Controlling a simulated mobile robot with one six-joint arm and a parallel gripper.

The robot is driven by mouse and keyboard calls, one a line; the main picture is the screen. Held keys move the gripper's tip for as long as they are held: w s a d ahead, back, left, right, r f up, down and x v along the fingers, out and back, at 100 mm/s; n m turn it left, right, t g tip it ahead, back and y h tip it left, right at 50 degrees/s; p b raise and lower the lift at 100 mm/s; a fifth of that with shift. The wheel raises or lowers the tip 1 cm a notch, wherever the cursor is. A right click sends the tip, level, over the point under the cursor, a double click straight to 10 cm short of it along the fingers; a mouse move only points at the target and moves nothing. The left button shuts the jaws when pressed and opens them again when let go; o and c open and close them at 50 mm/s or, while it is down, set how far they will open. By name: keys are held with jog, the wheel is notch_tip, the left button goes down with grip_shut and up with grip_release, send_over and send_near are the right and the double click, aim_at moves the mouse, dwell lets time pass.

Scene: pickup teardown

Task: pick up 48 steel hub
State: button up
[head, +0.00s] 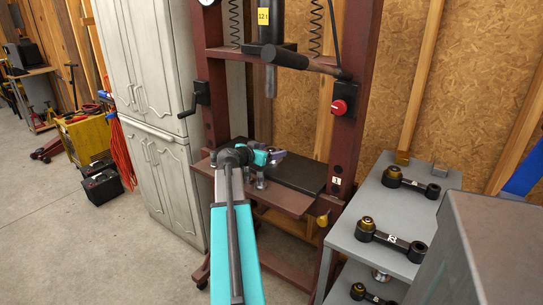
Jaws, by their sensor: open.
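My arm reaches from the bottom of the head view to the dark bed (300,176) of a maroon shop press. My gripper (278,155) is above the front left part of this bed, and its jaws are open. A small shiny steel piece (260,183) shows just below the gripper, partly hidden by it. It may be the steel hub, but no number on it is readable. I cannot tell whether the gripper touches it. Another small silvery round piece (380,275) is on the right shelving, below the top shelf's front edge.
The press's maroon uprights (350,110) stand on both sides of the bed, with its ram (271,80) above. A grey shelf unit (385,172) at right holds black link arms (391,240). A grey cabinet (150,75) stands left. Open concrete floor (70,230) lies at lower left.

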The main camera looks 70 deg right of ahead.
aim_at(271, 150)
jog(key=shift+s+d+f, duration=0.1)
jog(key=shift+d+f, duration=0.05)
jog(key=shift+d, duration=0.35)
grip_shut()
dwell(0.4)
jog(key=shift+r, duration=0.2)
notch_tip(271, 150, up, 10)
dwell(0.7)
jog(key=shift+f, duration=0.1)
dwell(0.5)
